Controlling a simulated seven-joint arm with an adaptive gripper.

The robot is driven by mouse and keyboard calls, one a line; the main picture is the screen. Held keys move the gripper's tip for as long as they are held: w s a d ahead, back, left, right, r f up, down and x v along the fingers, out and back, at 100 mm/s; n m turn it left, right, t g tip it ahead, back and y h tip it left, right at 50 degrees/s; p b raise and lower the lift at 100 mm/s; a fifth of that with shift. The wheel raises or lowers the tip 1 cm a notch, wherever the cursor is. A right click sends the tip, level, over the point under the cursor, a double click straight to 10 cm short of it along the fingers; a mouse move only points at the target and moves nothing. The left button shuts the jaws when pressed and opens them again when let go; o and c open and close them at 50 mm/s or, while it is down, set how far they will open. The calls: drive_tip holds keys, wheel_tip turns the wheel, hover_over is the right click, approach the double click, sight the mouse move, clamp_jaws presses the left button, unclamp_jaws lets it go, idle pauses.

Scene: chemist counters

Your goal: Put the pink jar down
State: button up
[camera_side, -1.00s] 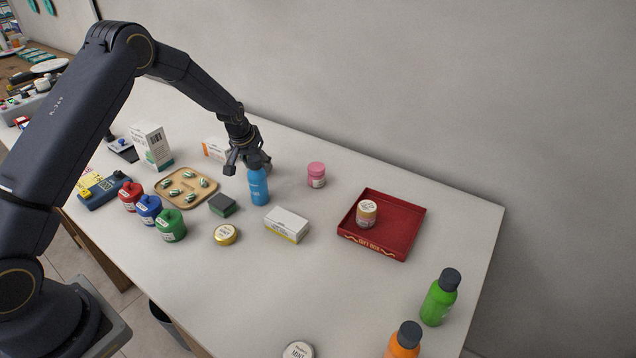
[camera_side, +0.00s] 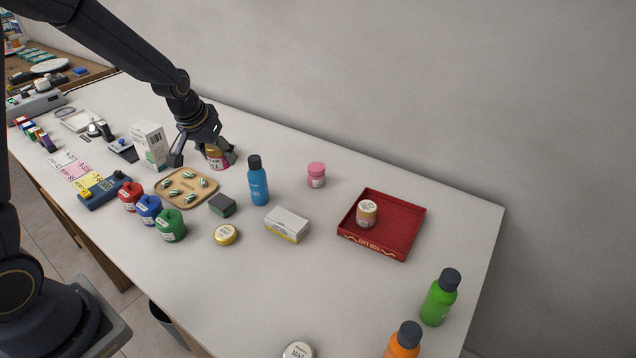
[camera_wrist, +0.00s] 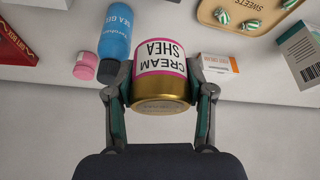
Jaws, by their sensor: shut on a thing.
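My gripper (camera_side: 205,158) is at the back of the counter, between the tall white box and the blue bottle. It is shut on a jar (camera_side: 216,158) with a pink-edged white label and a gold lid. In the wrist view the label of the held jar (camera_wrist: 160,62) reads "Shea Cream", and a finger of my gripper (camera_wrist: 160,85) lies on each side. I cannot tell whether its base touches the counter. A separate small pink jar (camera_side: 317,175) stands upright on the counter, left of the red tray; it also shows in the wrist view (camera_wrist: 86,67).
The blue bottle (camera_side: 258,182) stands close right of my gripper. The wooden tray of sweets (camera_side: 187,188) is in front, the tall white box (camera_side: 151,145) to the left. An orange-white box (camera_wrist: 219,64) lies near the held jar. The red tray (camera_side: 404,218) holds another jar (camera_side: 366,213).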

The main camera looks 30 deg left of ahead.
drive_tip(key=w+d+r, duration=0.2)
drive_tip(key=w, duration=0.3)
drive_tip(key=w+d+r, duration=0.2)
drive_tip(key=w+r, duration=0.1)
drive_tip(key=w, duration=0.3)
drive_tip(key=m+h, duration=0.2)
drive_tip(key=m, duration=0.4)
hover_over(393, 216)
drive_tip(key=s, duration=0.2)
wheel_tip(393, 216, down, 8)
drive_tip(key=f, duration=0.4)
drive_tip(key=shift+w+a+f, duration=0.2)
drive_tip(key=shift+f, duration=0.05)
drive_tip(key=shift+h, duration=0.3)
drive_tip(key=shift+f, duration=2.3)
